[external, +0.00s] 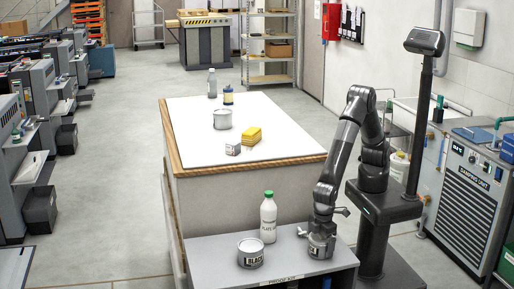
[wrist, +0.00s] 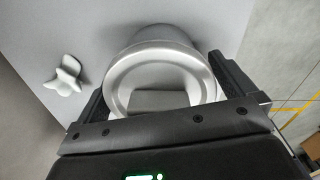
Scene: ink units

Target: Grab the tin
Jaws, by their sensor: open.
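A grey metal tin (external: 320,246) with a partly hidden label stands at the right of the low grey bench, directly under my gripper (external: 321,226). In the wrist view the tin (wrist: 158,62) shows its round lid from above, between the two dark fingers of my gripper (wrist: 160,85). The fingers are open, one on each side of the tin; I cannot tell if either touches it. A second tin (external: 251,253), labelled BLACK, stands apart to the left on the same bench. A third tin (external: 222,119) stands on the white table.
A white bottle with a green cap (external: 268,218) stands behind the tins. A small pale lobed object (wrist: 65,76) lies left of the tin in the wrist view. The white tabletop (external: 285,133) rises behind the low bench, with yellow blocks (external: 252,134) on it.

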